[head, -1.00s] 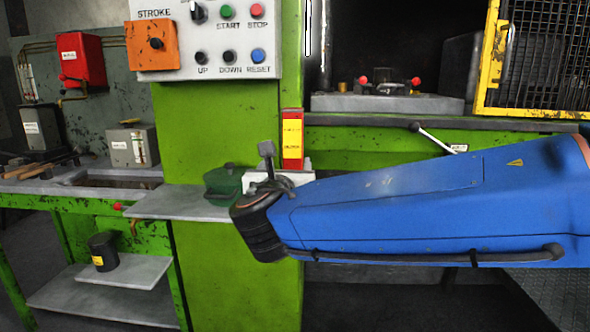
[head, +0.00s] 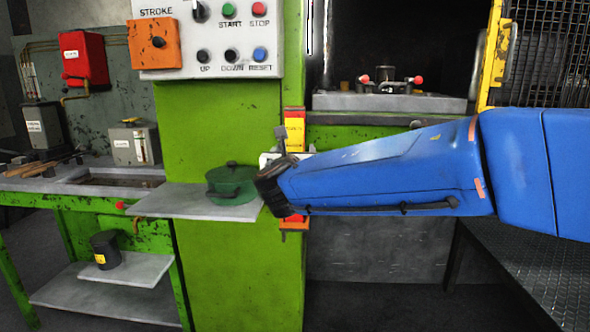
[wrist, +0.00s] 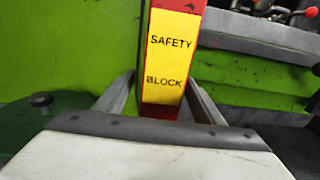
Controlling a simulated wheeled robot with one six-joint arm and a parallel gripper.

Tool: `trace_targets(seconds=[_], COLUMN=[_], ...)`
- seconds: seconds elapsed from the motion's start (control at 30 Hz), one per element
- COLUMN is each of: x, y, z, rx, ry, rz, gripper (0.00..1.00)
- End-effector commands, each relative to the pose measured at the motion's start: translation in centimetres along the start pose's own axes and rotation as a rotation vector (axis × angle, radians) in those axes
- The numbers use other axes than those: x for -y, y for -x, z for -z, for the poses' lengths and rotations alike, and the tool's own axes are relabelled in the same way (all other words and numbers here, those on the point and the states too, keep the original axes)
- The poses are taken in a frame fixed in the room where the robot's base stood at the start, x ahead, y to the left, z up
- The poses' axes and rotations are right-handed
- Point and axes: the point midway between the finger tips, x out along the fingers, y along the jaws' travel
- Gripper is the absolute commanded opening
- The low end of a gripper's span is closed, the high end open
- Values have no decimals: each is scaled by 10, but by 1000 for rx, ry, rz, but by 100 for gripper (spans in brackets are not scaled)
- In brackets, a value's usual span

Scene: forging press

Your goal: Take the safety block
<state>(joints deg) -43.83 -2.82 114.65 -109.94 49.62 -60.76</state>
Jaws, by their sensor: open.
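The safety block (wrist: 170,60) is an upright red bar with a yellow label reading "SAFETY BLOCK". In the head view the block (head: 294,130) stands against the green press column, its middle hidden by my gripper and arm and its red lower end showing below them. My gripper (wrist: 158,98) is open, with one finger on each side of the block in the wrist view. I cannot tell whether the fingers touch it. In the head view my gripper is mostly hidden behind my blue arm.
A green lidded pot (head: 231,184) sits on a grey shelf (head: 170,203) just left of my arm. The control panel (head: 205,40) is above. The press bed with a die (head: 390,100) and red-knobbed parts is at upper right, beside a yellow mesh guard (head: 497,50).

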Motion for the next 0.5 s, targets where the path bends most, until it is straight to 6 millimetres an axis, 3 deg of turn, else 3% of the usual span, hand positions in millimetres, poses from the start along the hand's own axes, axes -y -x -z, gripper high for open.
trace_targets(seconds=[0.2, 0.5], x=[3, 2], y=[-30, -35], z=[0, 0], rx=[0, 0], ry=[1, 0], rz=[3, 1], gripper=[62, 60])
